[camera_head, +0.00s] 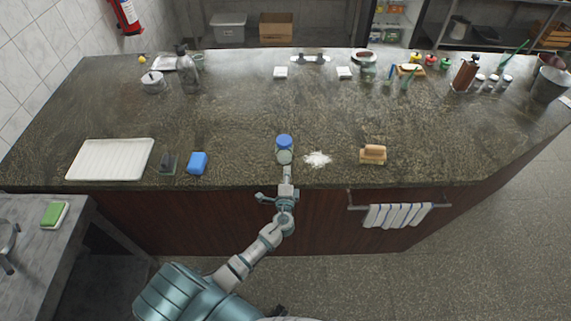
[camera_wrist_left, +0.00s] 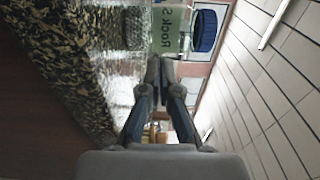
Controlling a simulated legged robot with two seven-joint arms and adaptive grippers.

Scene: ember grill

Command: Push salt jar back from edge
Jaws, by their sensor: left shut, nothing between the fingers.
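The salt jar (camera_head: 284,156) is a clear jar with a blue lid, upright near the front edge of the dark stone counter (camera_head: 230,110). My left gripper (camera_head: 287,171) is at the counter's front edge, right in front of the jar. In the left wrist view the gripper (camera_wrist_left: 160,68) has its fingertips together, pointing at the jar's label (camera_wrist_left: 167,30), with the blue lid (camera_wrist_left: 205,30) to the right. Fingertips and jar look very close; I cannot tell if they touch. My right gripper is not in view.
A spill of white grains (camera_head: 317,159) lies just right of the jar. A wooden-backed brush (camera_head: 373,154) is farther right. A blue block (camera_head: 197,163), a dark scraper (camera_head: 168,163) and a white tray (camera_head: 110,158) stand to the left. The counter behind the jar is clear.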

